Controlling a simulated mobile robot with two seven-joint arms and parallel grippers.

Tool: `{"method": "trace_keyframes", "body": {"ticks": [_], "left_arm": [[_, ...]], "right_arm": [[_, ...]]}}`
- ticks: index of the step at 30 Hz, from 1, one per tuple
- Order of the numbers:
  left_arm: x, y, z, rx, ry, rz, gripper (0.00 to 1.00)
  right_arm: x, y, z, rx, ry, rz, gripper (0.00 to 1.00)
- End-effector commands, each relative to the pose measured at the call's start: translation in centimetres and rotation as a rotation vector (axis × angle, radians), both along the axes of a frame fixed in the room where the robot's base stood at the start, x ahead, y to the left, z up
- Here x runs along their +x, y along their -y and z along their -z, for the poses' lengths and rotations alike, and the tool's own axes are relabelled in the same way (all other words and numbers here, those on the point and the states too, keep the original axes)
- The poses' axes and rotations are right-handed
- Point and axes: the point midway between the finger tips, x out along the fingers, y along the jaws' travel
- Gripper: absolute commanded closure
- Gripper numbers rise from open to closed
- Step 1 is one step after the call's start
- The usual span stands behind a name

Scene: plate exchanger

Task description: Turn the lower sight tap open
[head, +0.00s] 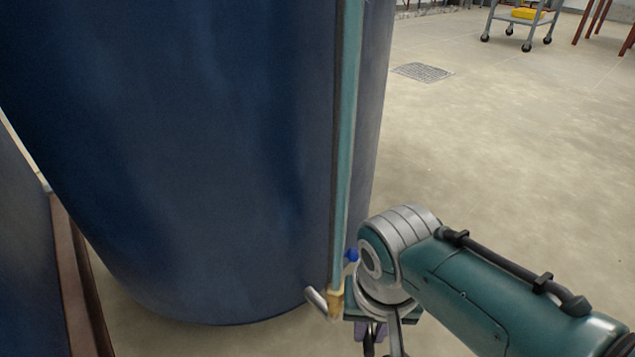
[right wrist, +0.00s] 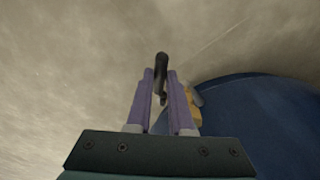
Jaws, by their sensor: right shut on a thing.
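The lower sight tap (head: 335,303) is a brass fitting at the foot of the upright sight glass (head: 347,140), beside a short metal pipe stub. My right gripper (head: 374,332) is low beside the tap, partly hidden by my own wrist. In the right wrist view, its two purple fingers (right wrist: 161,82) are shut on a dark tap lever (right wrist: 162,62), whose end sticks out past the fingertips. Some brass of the tap shows just right of the fingers. How far the lever is turned cannot be told. My left gripper is not in view.
A large dark blue tank (head: 200,150) fills the left and middle, close behind the tap. The concrete floor (head: 500,150) to the right is open, with a drain grate (head: 423,72) and a wheeled cart (head: 500,20) far back.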

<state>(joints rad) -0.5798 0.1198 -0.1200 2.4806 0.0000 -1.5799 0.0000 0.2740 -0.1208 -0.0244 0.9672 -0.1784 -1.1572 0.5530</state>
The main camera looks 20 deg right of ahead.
Motion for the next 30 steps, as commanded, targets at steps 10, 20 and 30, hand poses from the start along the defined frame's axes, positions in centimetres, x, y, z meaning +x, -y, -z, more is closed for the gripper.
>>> {"method": "trace_keyframes", "body": {"ticks": [10,20,30], "left_arm": [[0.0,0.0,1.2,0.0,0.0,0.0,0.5],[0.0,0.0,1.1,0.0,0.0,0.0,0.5],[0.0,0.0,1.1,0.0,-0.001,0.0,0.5]], "right_arm": [[1.2,0.4,-1.1,0.089,-0.18,0.0,1.0],[1.2,0.4,-1.3,0.094,-0.189,0.0,1.0],[1.1,0.4,-1.3,0.093,-0.189,0.0,0.5]]}}
